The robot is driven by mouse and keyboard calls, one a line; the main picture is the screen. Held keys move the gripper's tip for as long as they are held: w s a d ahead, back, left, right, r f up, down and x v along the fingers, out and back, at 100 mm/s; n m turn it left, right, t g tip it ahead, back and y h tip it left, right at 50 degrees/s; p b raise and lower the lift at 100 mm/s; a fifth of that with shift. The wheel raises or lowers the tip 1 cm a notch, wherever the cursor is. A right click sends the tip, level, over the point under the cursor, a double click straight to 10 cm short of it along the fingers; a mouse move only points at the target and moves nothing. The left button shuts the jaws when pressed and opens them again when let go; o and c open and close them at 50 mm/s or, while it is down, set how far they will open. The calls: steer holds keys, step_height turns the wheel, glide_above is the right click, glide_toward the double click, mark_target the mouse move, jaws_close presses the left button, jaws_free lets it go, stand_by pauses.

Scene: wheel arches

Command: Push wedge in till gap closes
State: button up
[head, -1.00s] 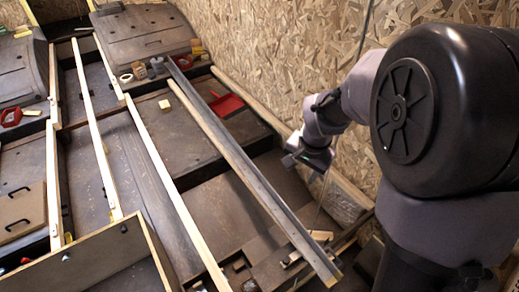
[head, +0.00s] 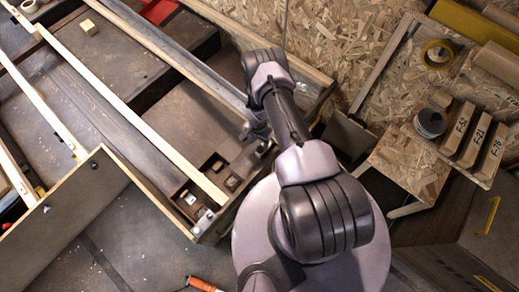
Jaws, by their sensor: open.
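My gripper (head: 258,128) is small in the head view, partly covered by my own arm. It is beside the lower end of a grey metal rail (head: 185,60), and its jaws look open. I cannot make out anything between them. I cannot pick out the wedge or its gap in this view; the area around the gripper and rail end is largely hidden by my arm. A pale wooden block (head: 89,27) lies on the dark floor panel at the upper left, well away from the gripper.
A pale timber batten (head: 135,110) runs diagonally to a small compartmented frame (head: 215,175). An orange-handled tool (head: 203,284) lies at the bottom.

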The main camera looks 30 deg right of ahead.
mark_target(260, 148)
step_height(260, 148, down, 6)
steer(key=shift+s+r+b, duration=0.15)
steer(key=shift+r+b, duration=0.05)
steer(key=shift+b, duration=0.7)
jaws_close()
stand_by(0.7)
